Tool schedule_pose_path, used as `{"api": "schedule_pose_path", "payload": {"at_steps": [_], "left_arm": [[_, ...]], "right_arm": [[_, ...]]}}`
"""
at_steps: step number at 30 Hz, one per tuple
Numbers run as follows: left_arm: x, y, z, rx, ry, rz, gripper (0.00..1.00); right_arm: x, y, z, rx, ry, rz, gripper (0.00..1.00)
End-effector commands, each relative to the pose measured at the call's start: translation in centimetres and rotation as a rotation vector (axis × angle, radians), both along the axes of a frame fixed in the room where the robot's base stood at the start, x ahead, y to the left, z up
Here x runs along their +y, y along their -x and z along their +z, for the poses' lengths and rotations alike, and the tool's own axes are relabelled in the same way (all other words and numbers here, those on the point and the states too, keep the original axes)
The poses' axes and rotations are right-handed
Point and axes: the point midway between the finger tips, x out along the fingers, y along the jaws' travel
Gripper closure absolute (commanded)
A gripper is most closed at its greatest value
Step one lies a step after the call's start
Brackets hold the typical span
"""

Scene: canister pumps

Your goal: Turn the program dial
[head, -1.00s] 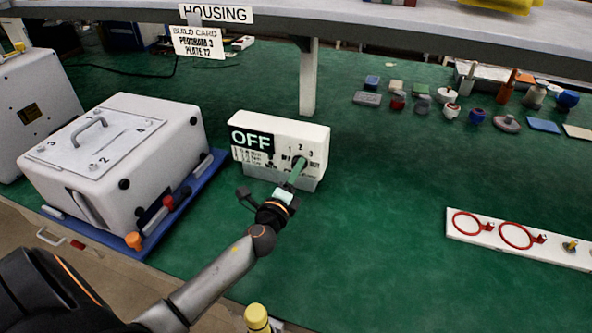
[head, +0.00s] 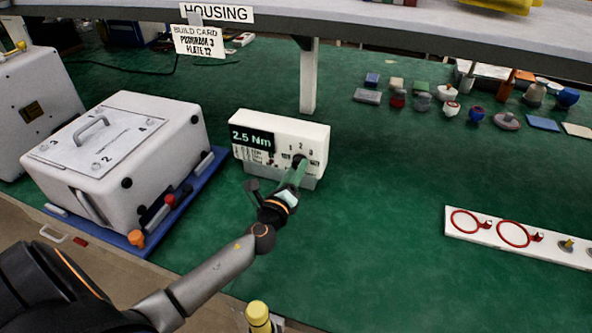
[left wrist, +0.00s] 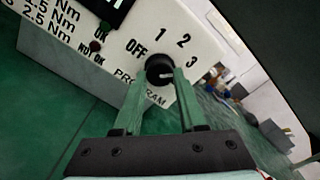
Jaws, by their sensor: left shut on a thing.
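The white controller box (head: 262,125) stands on the green bench, and its dark display (head: 252,139) reads 2.5 Nm. The black program dial (left wrist: 160,69) is on its front face, with OFF, 1, 2 and 3 printed around it. The dial carries a small pale mark on its right side; which number it points to is hard to tell. My left gripper (left wrist: 160,80) is shut on the dial, one green finger on each side. In the head view the left gripper (head: 296,170) reaches the box front and partly covers the dial. My right gripper is not in view.
A white housing (head: 150,125) on a blue tray (head: 150,240) stands left of the box. A build card (head: 199,41) hangs above. A white strip with red rings (head: 520,238) lies at the right. Several small parts sit at the back right. The bench between is clear.

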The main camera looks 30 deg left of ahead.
Motion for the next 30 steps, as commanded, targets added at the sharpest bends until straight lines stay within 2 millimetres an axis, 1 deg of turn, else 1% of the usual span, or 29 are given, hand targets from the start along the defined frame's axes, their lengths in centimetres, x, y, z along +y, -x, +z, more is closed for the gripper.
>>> {"api": "schedule_pose_path", "payload": {"at_steps": [8, 9, 16, 25, 28, 30], "left_arm": [[0.0, 0.0, -0.1, 0.001, 0.000, -0.001, 1.00], [0.0, 0.0, -0.1, 0.001, 0.000, -0.001, 0.56], [0.0, 0.0, -0.1, 0.000, 0.001, -0.001, 0.30], [-0.1, 0.1, 0.0, 0.000, 0.001, -0.001, 0.30], [-0.2, 0.8, -0.1, 0.002, 0.001, -0.001, 0.30], [-0.4, 1.6, -0.1, 0.002, 0.001, -0.001, 0.30]], "right_arm": [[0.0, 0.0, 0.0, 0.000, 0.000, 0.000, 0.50], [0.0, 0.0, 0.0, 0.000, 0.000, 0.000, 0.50], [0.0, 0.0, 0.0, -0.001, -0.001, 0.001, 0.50], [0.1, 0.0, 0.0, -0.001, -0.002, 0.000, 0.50], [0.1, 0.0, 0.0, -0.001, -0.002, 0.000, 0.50], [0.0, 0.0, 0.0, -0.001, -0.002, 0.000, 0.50]]}}
